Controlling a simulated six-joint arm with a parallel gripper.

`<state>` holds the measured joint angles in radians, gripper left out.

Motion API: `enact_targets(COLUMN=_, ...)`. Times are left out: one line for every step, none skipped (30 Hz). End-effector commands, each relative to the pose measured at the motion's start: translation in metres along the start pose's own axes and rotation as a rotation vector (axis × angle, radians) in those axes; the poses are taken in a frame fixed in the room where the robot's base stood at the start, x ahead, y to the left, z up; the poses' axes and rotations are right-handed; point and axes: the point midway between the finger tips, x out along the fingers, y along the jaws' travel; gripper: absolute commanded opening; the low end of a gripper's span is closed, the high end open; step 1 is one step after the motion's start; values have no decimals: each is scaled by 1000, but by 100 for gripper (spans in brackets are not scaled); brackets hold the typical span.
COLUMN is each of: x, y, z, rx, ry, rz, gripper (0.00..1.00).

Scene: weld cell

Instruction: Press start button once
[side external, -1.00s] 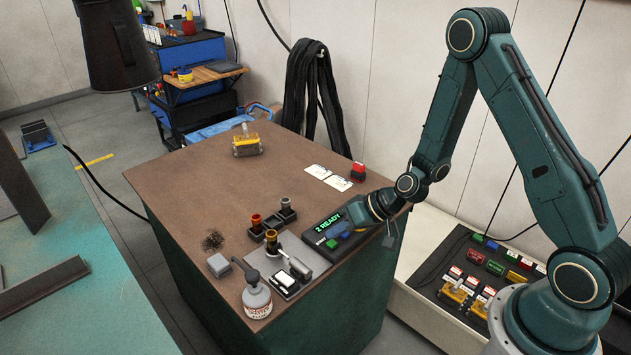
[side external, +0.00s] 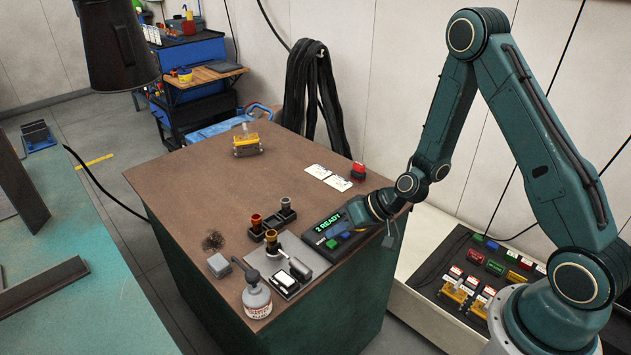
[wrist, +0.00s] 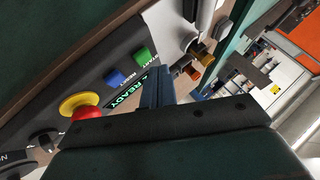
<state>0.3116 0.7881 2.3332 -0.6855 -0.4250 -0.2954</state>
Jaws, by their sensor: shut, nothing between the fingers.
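The start button is a green square button (wrist: 142,55) labelled START on a dark control panel (wrist: 93,62). In the side view the green button (side external: 332,244) sits at the panel's near edge. My gripper (wrist: 154,72) is shut and empty. In the wrist view its fingertips are beside the green button, over the edge of the display (wrist: 126,96), which reads READY. In the side view my gripper (side external: 337,229) is just behind and above the buttons. Whether it touches anything is not clear.
A blue RESET button (wrist: 114,78) is right beside the green one. A red and yellow mushroom button (wrist: 83,104) and a black knob (wrist: 45,138) are further along the panel. A grey fixture (side external: 290,268) and a bottle (side external: 256,301) stand left of the panel.

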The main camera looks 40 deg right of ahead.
Motion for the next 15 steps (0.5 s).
enact_targets(x=0, y=0, z=0, rx=0, ry=0, rz=0, gripper=0)
enact_targets(x=0, y=0, z=0, rx=0, ry=0, rz=0, gripper=0)
enact_targets(x=0, y=0, z=0, rx=0, ry=0, rz=0, gripper=0)
enact_targets(x=0, y=0, z=0, rx=0, ry=0, rz=0, gripper=0)
enact_targets(x=0, y=0, z=0, rx=0, ry=0, rz=0, gripper=0)
enact_targets(x=0, y=0, z=0, rx=0, ry=0, rz=0, gripper=0)
enact_targets(x=0, y=0, z=0, rx=0, ry=0, rz=0, gripper=0)
enact_targets(x=1, y=0, z=0, rx=0, ry=0, rz=0, gripper=0)
enact_targets(x=1, y=1, z=1, rx=0, ry=0, rz=0, gripper=0)
enact_targets(x=2, y=1, z=1, rx=1, ry=0, rz=0, gripper=0)
enact_targets(x=2, y=1, z=2, rx=1, ry=0, rz=0, gripper=0)
enact_targets(x=3, y=2, z=2, rx=1, ry=0, rz=0, gripper=0)
enact_targets(x=3, y=2, z=2, rx=1, ry=0, rz=0, gripper=0)
enact_targets(x=4, y=3, z=3, rx=1, ry=0, rz=0, gripper=0)
enact_targets(x=5, y=3, z=3, rx=1, ry=0, rz=0, gripper=0)
